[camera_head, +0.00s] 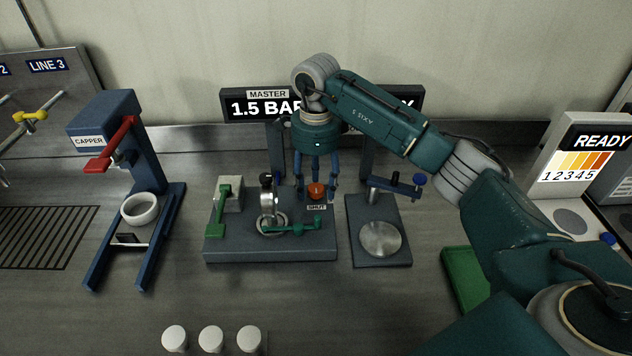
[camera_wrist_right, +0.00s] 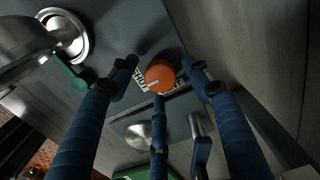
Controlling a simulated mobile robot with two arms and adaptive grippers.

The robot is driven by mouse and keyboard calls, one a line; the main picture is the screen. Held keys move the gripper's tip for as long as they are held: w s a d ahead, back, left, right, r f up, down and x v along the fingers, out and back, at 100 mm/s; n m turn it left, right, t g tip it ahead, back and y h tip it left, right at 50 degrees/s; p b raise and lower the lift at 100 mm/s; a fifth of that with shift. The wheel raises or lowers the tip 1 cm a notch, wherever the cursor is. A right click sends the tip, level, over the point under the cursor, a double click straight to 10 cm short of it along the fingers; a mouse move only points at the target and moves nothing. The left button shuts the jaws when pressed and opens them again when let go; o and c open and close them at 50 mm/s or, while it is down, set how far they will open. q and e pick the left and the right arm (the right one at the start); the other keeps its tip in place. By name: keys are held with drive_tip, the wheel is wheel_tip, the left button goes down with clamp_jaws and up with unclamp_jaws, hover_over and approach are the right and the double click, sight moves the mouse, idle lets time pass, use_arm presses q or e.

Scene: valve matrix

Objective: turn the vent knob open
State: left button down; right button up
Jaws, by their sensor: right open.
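The vent knob is a small round orange knob (camera_head: 316,190) on the grey valve base (camera_head: 230,249), behind a small SHUT label (camera_head: 317,207). It also shows in the right wrist view (camera_wrist_right: 159,74), with a white pointer mark on its top and the SHUT label partly hidden beside it. My right gripper (camera_head: 318,182) points down over the knob. Its three blue fingers (camera_wrist_right: 160,82) are open and spread around the knob, with visible gaps between fingertips and knob in the wrist view. My left gripper is in neither view.
On the same base stand a green lever (camera_head: 217,210), a metal fitting (camera_head: 267,200) and a green handle (camera_head: 290,228). A stand with a round metal plate (camera_head: 380,238) is close on the right. The blue capper (camera_head: 103,130) stands left. White caps (camera_head: 211,338) lie in front.

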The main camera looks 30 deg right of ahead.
drive_tip(key=c, duration=1.2)
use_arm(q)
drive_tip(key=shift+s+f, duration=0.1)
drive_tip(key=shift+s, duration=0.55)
use_arm(e)
drive_tip(key=shift+o, duration=0.2)
